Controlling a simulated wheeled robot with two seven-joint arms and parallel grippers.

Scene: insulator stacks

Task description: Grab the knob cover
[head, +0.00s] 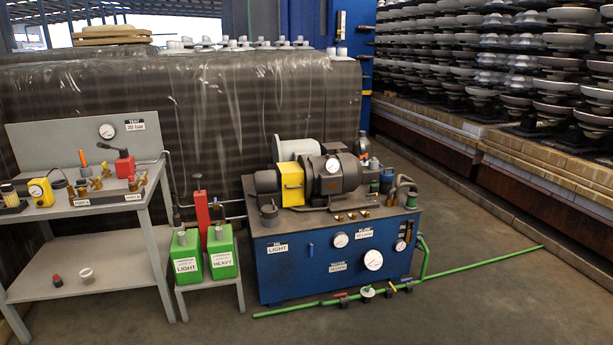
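I cannot tell for sure which item is the knob cover. On the lower shelf of the grey bench at the left lie a small white round cup-like piece (87,275) and, beside and apart from it, a small red-topped piece (57,280). Another small white round piece (367,291) sits on the green floor pipe (470,264), between a red handle (340,295) and a yellow handle (391,287). Neither of my grippers is in view.
The grey bench (100,215) carries tools and a gauge panel. Green LIGHT (187,249) and HEAVY (222,262) cans stand on a low stand. A blue pump unit (290,276) stands in the middle. Insulator stacks (500,60) line the right; the right floor is clear beyond the pipe.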

